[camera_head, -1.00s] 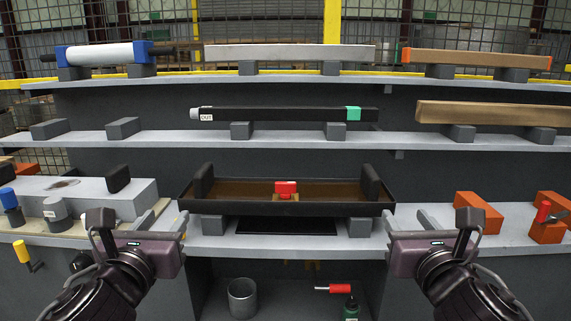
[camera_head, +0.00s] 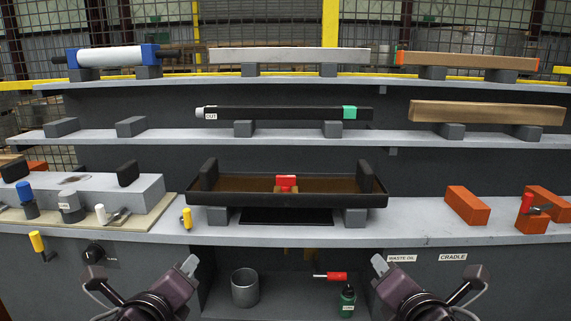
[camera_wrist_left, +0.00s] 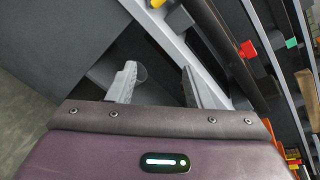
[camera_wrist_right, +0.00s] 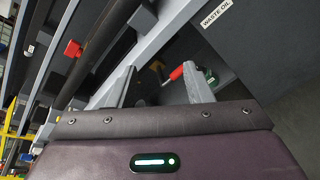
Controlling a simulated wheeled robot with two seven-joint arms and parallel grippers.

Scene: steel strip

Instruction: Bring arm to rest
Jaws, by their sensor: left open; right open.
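My left gripper (camera_head: 186,266) is low in front of the bench, below the bench edge in the head view. Its two fingers stand apart in the left wrist view (camera_wrist_left: 157,85), with nothing between them. My right gripper (camera_head: 382,266) is at a like height in front of the lower cabinet. Its fingers are also apart and empty in the right wrist view (camera_wrist_right: 160,88). Neither gripper touches anything that I can see.
A black tray (camera_head: 240,200) with a red-topped item (camera_head: 286,181) stands on the bench (camera_head: 420,233). Orange blocks (camera_head: 467,205) lie at right. The open lower shelf holds a grey cup (camera_head: 245,287), a red-handled tool (camera_head: 336,277) and a green bottle (camera_head: 347,301). Shelves with bars rise behind.

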